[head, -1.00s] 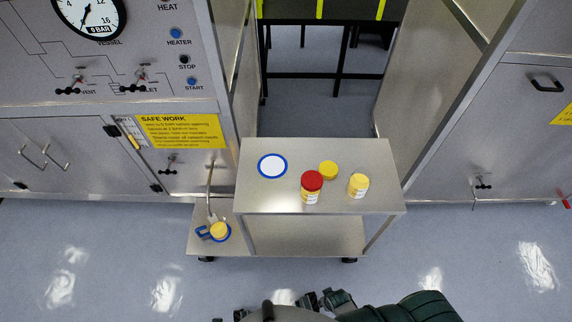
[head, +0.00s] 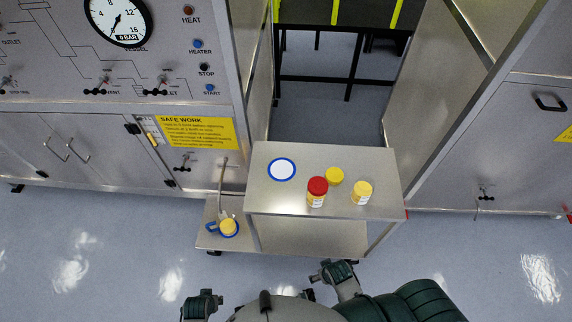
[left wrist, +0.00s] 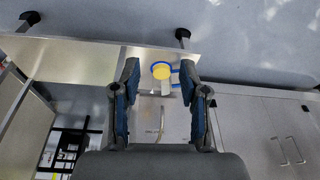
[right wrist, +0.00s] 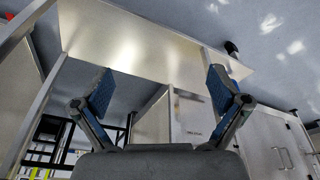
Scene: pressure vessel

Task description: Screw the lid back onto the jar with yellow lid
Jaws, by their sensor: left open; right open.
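On the cart's top shelf (head: 290,205) stand a red-lidded jar (head: 317,192) and, to its right, a yellowish jar with a white label (head: 361,193). A flat yellow lid (head: 334,176) lies apart from that jar, behind and between the two jars. My left gripper (left wrist: 162,95) is open and empty in the left wrist view. My right gripper (right wrist: 160,90) is open and empty in the right wrist view. In the head view, parts of my arms show low in front of the cart, short of the jars.
A blue-rimmed white disc (head: 282,170) lies at the top shelf's left. On the low side shelf sits a yellow-topped item with a blue handle (head: 228,227), also in the left wrist view (left wrist: 161,71). Steel cabinets flank the cart. The floor in front is clear.

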